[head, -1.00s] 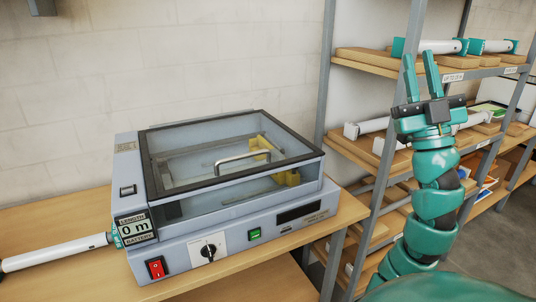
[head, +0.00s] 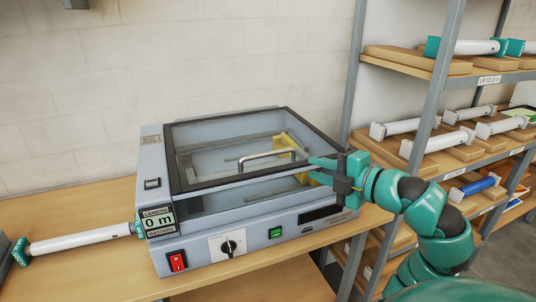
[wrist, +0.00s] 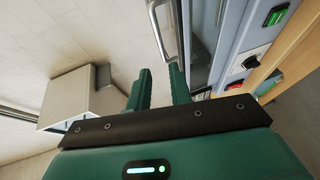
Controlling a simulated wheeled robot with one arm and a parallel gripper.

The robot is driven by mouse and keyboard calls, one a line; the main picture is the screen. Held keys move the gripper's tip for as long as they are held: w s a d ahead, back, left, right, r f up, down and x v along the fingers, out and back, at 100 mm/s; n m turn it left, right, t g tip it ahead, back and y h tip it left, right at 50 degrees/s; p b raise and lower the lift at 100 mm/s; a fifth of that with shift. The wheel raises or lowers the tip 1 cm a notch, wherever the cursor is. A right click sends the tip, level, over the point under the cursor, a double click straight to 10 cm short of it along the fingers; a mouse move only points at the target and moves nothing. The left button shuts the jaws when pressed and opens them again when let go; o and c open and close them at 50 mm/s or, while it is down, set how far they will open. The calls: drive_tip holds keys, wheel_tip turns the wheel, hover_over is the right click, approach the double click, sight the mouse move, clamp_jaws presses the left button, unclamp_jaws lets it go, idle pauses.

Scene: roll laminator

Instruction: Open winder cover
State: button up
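The winder cover (head: 215,143) is a clear lid with a dark frame on top of the grey-blue laminator (head: 200,248). It lies closed. A metal bar handle (head: 267,158) stands on it, and the handle also shows at the top of the wrist view (wrist: 163,30). My gripper (head: 316,169) is at the right edge of the cover, its fingers pointing left toward the handle, apart from it. In the wrist view my gripper (wrist: 158,78) has its two green fingers separated by a gap, with nothing between them.
The laminator stands on a wooden bench (head: 85,205). A white roller (head: 80,240) lies to its left. A metal shelf rack (head: 430,95) with several white rollers is close on the right, behind my arm. A plain wall is behind the bench.

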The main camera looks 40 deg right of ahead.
sight(270, 155)
drive_tip(key=p+x, duration=0.4)
drive_tip(key=x, duration=1)
drive_tip(key=shift+w+a, duration=0.15)
drive_tip(key=shift+w, duration=0.15)
drive_tip(key=shift+p+x, duration=0.35)
drive_tip(key=shift+x, duration=0.6)
drive_tip(key=shift+f, duration=0.1)
clamp_jaws()
